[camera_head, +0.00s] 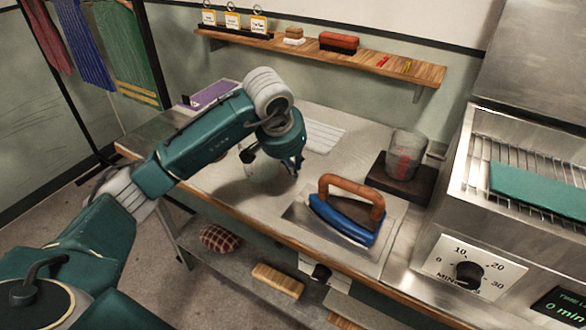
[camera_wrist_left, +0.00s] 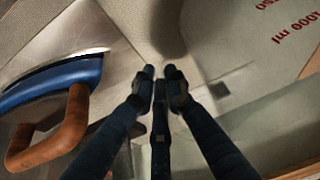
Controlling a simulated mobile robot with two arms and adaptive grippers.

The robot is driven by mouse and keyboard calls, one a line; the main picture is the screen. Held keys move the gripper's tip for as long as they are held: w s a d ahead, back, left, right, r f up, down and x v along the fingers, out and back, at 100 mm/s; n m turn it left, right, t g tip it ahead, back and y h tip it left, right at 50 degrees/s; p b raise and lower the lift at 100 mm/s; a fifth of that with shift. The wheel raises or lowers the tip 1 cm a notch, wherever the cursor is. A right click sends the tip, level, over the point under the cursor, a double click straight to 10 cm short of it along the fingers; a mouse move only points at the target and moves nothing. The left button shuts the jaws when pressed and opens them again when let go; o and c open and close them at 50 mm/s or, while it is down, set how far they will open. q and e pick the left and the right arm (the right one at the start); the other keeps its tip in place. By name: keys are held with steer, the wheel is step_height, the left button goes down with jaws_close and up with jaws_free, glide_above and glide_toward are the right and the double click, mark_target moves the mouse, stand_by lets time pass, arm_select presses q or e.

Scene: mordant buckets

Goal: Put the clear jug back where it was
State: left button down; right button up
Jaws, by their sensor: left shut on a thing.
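The clear jug (camera_head: 258,172) is a faint see-through shape over the table, left of my left gripper (camera_head: 291,164). In the left wrist view the jug's wall (camera_wrist_left: 268,62), with red marks such as "1000 ml", fills the upper right. There my left gripper (camera_wrist_left: 162,76) is shut, its fingers close together beside that wall. It holds the jug, though the gripped part is mostly hidden by the fingers. I cannot tell whether the jug touches the table. My right gripper is not in view.
A blue iron with a wooden handle (camera_head: 345,214) stands on a metal plate right of the gripper. A grey container with red marks (camera_head: 405,155) stands on a dark block (camera_head: 384,184) behind it. A wall shelf (camera_head: 385,65) is above; a steel oven (camera_head: 505,225) is at right.

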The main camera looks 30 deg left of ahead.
arm_select(q)
steer(key=shift+f, duration=0.75)
steer(key=shift+f, duration=0.2)
steer(key=c, duration=1.7)
jaws_free()
steer(key=shift+c, duration=0.2)
steer(key=shift+r, duration=0.15)
steer(key=b+v, duration=0.1)
steer(key=v, duration=1.1)
